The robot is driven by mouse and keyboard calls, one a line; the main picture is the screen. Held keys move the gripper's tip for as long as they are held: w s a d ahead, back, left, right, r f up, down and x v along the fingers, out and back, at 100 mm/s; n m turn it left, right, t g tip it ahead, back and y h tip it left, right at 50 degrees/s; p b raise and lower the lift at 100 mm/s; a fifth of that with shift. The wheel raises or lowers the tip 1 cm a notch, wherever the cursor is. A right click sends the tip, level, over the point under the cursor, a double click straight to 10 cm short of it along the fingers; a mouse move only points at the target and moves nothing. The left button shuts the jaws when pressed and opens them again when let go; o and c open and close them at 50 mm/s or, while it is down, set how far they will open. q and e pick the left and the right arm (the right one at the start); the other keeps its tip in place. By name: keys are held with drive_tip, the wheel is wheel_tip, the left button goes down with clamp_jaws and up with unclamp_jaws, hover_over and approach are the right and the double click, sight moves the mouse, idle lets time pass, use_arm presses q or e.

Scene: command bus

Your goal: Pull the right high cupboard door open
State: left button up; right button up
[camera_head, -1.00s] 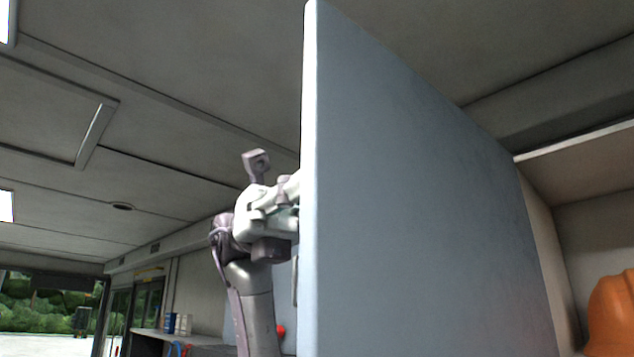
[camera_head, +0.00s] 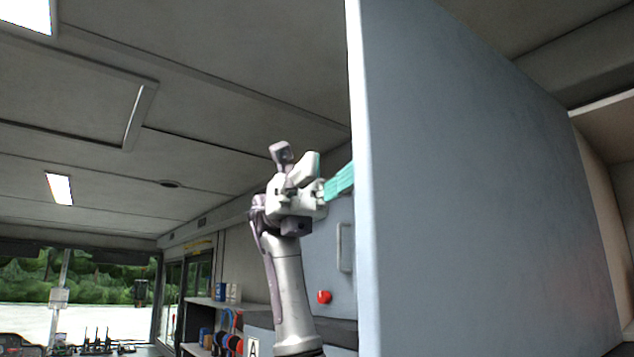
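The right high cupboard door (camera_head: 470,180) is a large grey-blue panel filling the right half of the view. It stands swung out, with its near edge toward me and the open cupboard showing at the far right. My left gripper (camera_head: 330,172) is just left of the door's near edge, with its teal finger pads showing. Its fingers look apart, with nothing seen between them. One fingertip reaches to the door's edge in the picture; I cannot tell whether it touches. The door's handle is not in sight. My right gripper is not in view.
The pale cupboard wall (camera_head: 606,200) shows at the far right. Behind my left arm is a grey-blue front with a handle (camera_head: 345,247) and a red knob (camera_head: 324,297). A shelf (camera_head: 205,303) with small items stands lower left. The ceiling space left is free.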

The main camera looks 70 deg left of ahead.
use_arm(q)
drive_tip(key=shift+a, duration=1.9)
